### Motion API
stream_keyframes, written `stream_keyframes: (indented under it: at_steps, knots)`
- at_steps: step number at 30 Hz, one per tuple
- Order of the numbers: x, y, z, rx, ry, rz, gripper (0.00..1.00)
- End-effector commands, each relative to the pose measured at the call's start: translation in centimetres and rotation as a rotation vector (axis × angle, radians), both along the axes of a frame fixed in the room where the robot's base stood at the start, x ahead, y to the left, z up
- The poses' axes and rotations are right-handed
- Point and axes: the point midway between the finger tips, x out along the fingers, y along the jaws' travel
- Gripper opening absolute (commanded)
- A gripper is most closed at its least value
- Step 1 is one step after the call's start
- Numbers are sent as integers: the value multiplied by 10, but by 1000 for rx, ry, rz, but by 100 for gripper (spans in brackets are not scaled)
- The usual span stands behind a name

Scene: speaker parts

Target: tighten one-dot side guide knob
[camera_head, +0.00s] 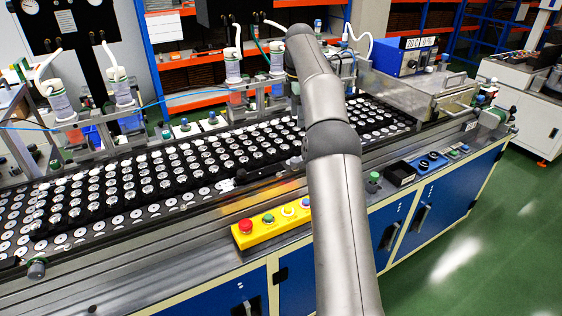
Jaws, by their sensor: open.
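A dark grey round knob (37,269) sticks out from the near side rail of the conveyor (130,232) at the lower left. A small black-and-white fitting (228,185) sits on the near edge of the conveyor, left of my arm. No dot marks can be made out on either, so I cannot tell which is the one-dot side guide knob. My arm rises from the bottom centre and bends over the conveyor. My gripper cannot be made out; the arm hides that area. No contact with a knob is visible.
Rows of speaker parts (160,170) fill the conveyor. A yellow button box (271,225) and a green-topped knob (374,180) stand on the front ledge. Dispensing stations with bottles (122,90) line the far side. Green floor (470,235) is clear at right.

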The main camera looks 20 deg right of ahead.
Motion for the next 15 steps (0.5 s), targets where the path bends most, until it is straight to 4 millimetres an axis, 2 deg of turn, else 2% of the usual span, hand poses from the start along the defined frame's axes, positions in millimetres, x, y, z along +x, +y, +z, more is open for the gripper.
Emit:
stream_keyframes:
  at_steps: [5, 15]
  knots:
    - [0, 0, -23, 2, 4, 4, 55]
    - [-1, 0, -92, 2, 3, 3, 55]
